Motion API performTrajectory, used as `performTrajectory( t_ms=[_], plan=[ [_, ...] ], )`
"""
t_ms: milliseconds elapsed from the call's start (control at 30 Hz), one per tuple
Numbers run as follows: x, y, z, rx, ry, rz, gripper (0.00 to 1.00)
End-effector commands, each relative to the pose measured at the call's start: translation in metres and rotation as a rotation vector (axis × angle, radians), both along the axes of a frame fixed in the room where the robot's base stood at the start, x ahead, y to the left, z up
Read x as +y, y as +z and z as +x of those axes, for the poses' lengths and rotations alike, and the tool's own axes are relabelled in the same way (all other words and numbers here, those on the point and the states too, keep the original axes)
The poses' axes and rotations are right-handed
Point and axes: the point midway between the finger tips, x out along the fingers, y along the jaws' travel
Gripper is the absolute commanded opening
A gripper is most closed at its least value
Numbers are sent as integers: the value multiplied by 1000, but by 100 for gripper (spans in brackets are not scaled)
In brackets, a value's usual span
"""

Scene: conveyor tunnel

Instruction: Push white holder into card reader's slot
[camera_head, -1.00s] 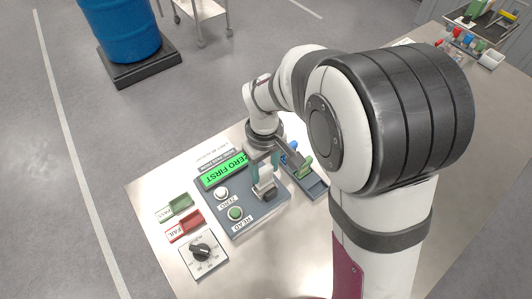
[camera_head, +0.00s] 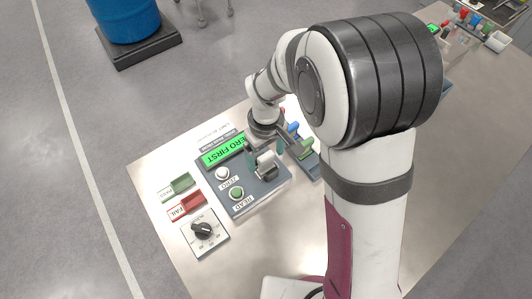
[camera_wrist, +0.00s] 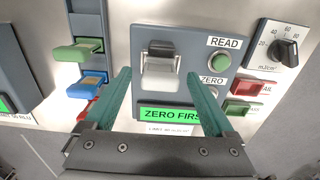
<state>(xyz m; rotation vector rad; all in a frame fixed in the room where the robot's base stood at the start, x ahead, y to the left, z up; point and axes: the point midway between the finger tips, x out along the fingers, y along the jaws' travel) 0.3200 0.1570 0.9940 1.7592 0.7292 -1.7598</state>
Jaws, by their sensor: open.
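The white holder (camera_wrist: 162,68) sits at the slot of the grey-blue card reader (camera_wrist: 192,20); it also shows in the head view (camera_head: 265,158). A dark block lies at its far end in the wrist view. How deep it sits in the slot I cannot tell. My gripper (camera_wrist: 159,75) is open, with its two teal fingers on either side of the holder in the wrist view. I see no grip on it, and contact is unclear. The reader's green screen (camera_wrist: 170,114) reads "ZERO FIRST". The READ button (camera_wrist: 219,61) is green and the ZERO button (camera_wrist: 221,92) is white.
A rack beside the reader carries green (camera_wrist: 90,45), blue (camera_wrist: 85,88) and red (camera_wrist: 82,115) handles. Beyond the buttons are a black dial (camera_head: 203,229), a green PASS tray (camera_head: 178,186) and a red FAIL tray (camera_head: 186,206). The near tabletop is clear.

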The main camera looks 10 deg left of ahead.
Motion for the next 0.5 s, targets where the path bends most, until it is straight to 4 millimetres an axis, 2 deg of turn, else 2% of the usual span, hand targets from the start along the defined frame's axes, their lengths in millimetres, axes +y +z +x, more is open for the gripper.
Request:
performTrajectory(
  t_ms=[133, 233, 500],
  plan=[
    [0, 4, 0, -1, 0, 1, 89],
    [1, 19, 1, -4, 1, 1, 89],
    [1, 102, 1, -7, 1, 3, 89]
  ],
)
